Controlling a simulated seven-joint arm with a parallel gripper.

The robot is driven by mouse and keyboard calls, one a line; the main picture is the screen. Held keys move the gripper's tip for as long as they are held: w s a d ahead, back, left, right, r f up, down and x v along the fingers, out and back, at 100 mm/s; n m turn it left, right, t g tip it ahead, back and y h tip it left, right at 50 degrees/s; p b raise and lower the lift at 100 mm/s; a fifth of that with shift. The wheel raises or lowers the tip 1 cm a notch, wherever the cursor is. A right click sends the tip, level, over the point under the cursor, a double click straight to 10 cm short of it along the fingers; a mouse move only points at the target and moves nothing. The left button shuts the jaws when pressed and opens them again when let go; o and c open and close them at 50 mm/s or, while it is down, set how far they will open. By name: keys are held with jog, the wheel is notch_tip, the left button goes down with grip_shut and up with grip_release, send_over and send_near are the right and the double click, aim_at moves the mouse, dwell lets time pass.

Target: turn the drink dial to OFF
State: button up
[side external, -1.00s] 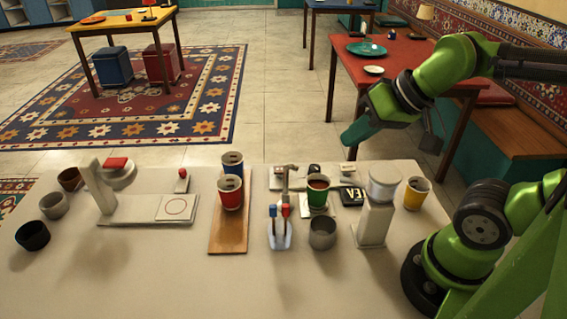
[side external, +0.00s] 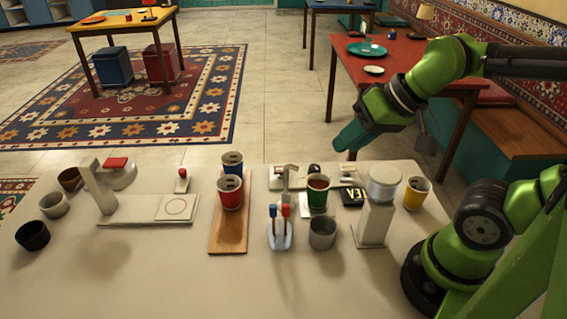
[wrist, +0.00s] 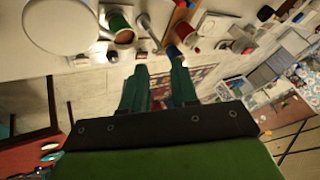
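No dial with a readable OFF mark can be made out in either view. A white dispenser with a round top (side external: 372,221) stands on the right of the table. The green cup also shows in the wrist view (wrist: 121,32). My gripper (side external: 345,143) is in the air beyond the table's far edge, behind these things and touching none. In the wrist view its two fingers (wrist: 158,64) are apart with nothing between them.
A yellow cup (side external: 416,193) is at the right. Red and blue cups stand on a wooden board (side external: 229,239). The table front (side external: 180,285) is clear.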

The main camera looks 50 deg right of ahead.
jog(key=o, duration=0.6)
jog(key=w+m+g, duration=0.1)
jog(key=w, duration=0.1)
jog(key=w+d+f+m, duration=0.1)
jog(key=w, duration=0.1)
jog(key=w+d+f+g, duration=0.1)
jog(key=w, duration=0.1)
jog(key=shift+d+f+m+g, duration=0.15)
jog(key=shift+m+g, duration=0.15)
jog(key=shift+m, duration=0.1)
jog(key=m+g+h, duration=0.2)
jog(key=m+g, duration=0.2)
jog(key=m, duration=1.3)
send_over(315, 167)
notch_tip(315, 167, down, 3)
notch_tip(315, 167, down, 16)
jog(key=shift+f, duration=0.15)
jog(key=shift+w, duration=0.1)
jog(key=c, duration=1)
